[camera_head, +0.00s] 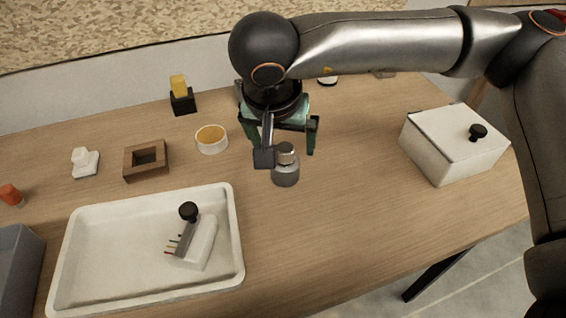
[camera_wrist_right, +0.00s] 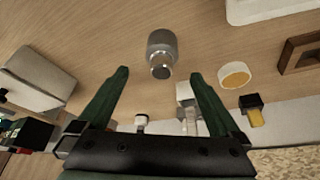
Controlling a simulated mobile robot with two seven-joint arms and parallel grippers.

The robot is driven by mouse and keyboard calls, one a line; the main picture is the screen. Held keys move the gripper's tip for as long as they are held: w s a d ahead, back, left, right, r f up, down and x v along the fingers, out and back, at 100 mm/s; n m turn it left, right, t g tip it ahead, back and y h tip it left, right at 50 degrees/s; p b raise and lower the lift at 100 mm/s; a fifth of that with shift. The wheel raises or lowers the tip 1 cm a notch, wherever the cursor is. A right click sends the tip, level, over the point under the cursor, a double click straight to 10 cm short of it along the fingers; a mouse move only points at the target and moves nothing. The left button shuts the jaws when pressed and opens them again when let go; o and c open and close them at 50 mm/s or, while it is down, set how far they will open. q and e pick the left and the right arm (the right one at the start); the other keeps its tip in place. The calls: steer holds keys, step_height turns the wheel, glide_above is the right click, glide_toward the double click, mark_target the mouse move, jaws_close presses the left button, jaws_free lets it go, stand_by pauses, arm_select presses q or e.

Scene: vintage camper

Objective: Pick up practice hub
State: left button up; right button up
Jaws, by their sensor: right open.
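The grey cylinder with a shiny metal top, which appears to be the practice hub (camera_head: 286,173), stands on the wooden table near the middle. It also shows in the right wrist view (camera_wrist_right: 161,45), ahead of the gap between the fingers. My right gripper (camera_head: 288,153) is open and empty, just behind the hub in the head view. One dark finger overlaps the hub's left side there. In the wrist view the open fingers (camera_wrist_right: 160,75) point towards the hub and do not enclose it. My left gripper is not in view.
A white tray (camera_head: 85,220) holding a white block with a black knob (camera_head: 201,243) is front left. A yellow-filled round dish (camera_head: 211,138), brown square frame (camera_head: 131,172) and black holder (camera_head: 183,103) stand behind. A white lidded box (camera_head: 440,150) is right. Table between is clear.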

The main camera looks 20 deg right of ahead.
mark_target(286, 158)
steer(key=x, duration=0.5)
steer(key=shift+s, duration=0.15)
steer(key=shift+w+x, duration=0.1)
steer(key=shift+x, duration=1.45)
steer(key=shift+w+x, duration=0.15)
steer(key=shift+x, duration=1.45)
steer(key=shift+a, duration=0.2)
steer(key=shift+r, duration=0.15)
jaws_close()
